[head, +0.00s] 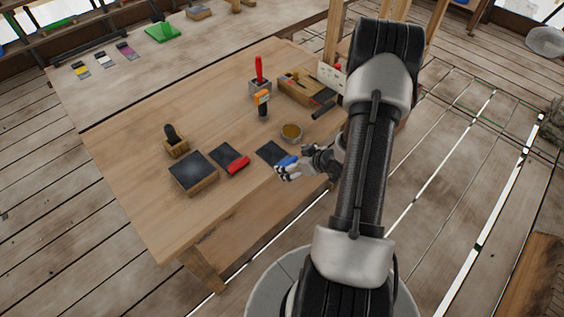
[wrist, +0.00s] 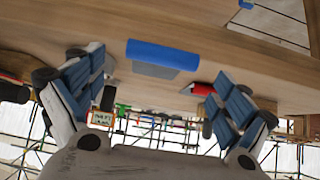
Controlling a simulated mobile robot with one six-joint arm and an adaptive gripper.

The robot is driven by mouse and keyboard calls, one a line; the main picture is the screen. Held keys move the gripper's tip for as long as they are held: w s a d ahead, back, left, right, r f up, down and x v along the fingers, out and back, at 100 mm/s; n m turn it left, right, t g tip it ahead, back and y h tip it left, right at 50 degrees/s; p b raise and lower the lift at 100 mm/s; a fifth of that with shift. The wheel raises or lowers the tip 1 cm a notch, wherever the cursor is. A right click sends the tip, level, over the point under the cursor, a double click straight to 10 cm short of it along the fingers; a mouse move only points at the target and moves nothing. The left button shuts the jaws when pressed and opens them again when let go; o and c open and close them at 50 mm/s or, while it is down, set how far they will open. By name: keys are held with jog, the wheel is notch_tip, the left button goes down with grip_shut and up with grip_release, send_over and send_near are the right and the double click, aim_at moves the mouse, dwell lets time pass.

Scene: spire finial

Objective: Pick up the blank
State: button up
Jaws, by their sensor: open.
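A blue cylinder (wrist: 162,55) lies on its side at the edge of a dark grey pad (wrist: 155,71) in the wrist view. It is most likely the blank, though nothing labels it. In the head view the blue cylinder (head: 286,160) shows beside the dark pad (head: 270,151), partly behind my gripper (head: 283,173). My gripper is at the right edge of the table, close to the cylinder. In the wrist view my gripper (wrist: 155,78) has its fingers wide apart, with the cylinder between and beyond them. Nothing is held.
The table's front left is bare.

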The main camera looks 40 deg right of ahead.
aim_at(288, 163)
jog(key=x, duration=0.3)
jog(key=shift+a+f+b, duration=0.1)
jog(key=shift+f+b, duration=0.05)
jog(key=shift+b, duration=0.2)
jog(key=c, duration=1.4)
